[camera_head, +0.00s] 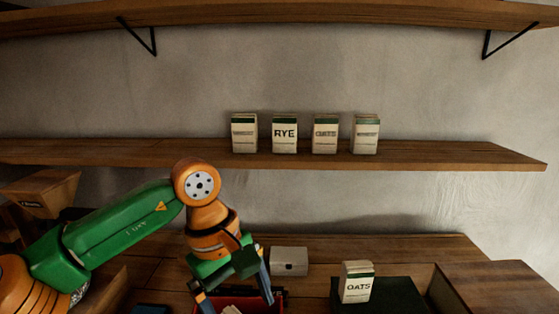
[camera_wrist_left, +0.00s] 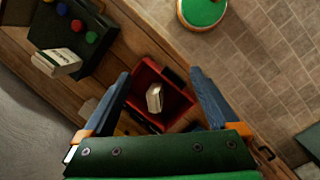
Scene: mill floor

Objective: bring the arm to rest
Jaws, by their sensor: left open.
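My left arm, green and orange, comes in from the left in the head view and bends down at the bench. My left gripper (camera_head: 236,296) points downward with its two blue-grey fingers apart. It is over a red box (camera_wrist_left: 146,76) on the bench. In the left wrist view a small pale packet (camera_wrist_left: 155,98) lies inside the box, between the open fingers (camera_wrist_left: 160,78) as seen from above, and nothing is held. The box is partly hidden by the gripper in the head view. My right gripper is not in view.
An oats packet (camera_head: 357,282) stands on a dark stand (camera_head: 398,295) at right. A white box (camera_head: 289,261) sits behind the gripper. Several packets, including rye (camera_head: 285,134), stand on the wall shelf (camera_head: 450,156). A wooden hopper (camera_head: 42,192) is at left.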

